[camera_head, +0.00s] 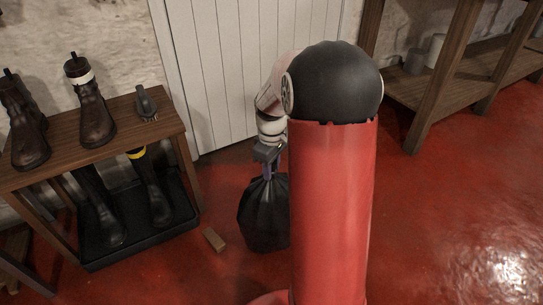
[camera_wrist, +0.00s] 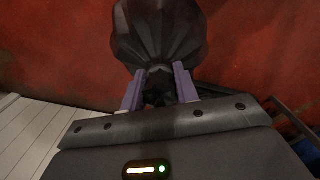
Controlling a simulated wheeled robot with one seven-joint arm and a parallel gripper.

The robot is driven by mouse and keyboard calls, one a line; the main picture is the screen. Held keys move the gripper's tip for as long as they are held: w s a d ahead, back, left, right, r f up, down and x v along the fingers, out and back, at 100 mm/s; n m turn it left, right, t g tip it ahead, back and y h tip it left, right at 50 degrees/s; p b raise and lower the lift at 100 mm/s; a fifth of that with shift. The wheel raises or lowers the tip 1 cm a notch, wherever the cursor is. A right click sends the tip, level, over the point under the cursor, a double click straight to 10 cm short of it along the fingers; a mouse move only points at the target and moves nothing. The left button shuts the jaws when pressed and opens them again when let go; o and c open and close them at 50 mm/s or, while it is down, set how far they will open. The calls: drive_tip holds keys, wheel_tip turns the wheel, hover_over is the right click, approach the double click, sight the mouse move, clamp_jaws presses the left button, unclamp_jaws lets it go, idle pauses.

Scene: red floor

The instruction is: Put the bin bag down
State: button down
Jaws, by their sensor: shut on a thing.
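The bin bag (camera_head: 264,214) is black and full, and hangs upright below my gripper (camera_head: 272,172) in the head view. Its right side is hidden behind my red column. In the wrist view the bag (camera_wrist: 160,32) lies beyond my gripper (camera_wrist: 158,88), whose purple fingers are shut on its gathered neck. The bag's bottom is close to the red floor (camera_head: 225,275); I cannot tell whether it touches.
A wooden boot rack (camera_head: 150,105) with dark boots (camera_head: 92,110) and a black tray (camera_head: 150,238) stands at left. A small brown block (camera_head: 214,239) lies on the floor left of the bag. A white door (camera_head: 235,70) is behind. Shelving (camera_head: 435,105) stands back right; floor at right is clear.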

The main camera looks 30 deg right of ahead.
sight(272, 182)
drive_tip(key=shift+w+f+b, duration=0.1)
drive_tip(key=shift+f+b, duration=0.55)
drive_tip(key=shift+f, duration=2.45)
drive_tip(key=c, duration=1.1)
unclamp_jaws()
drive_tip(key=shift+f, duration=0.1)
drive_tip(key=shift+o, duration=0.2)
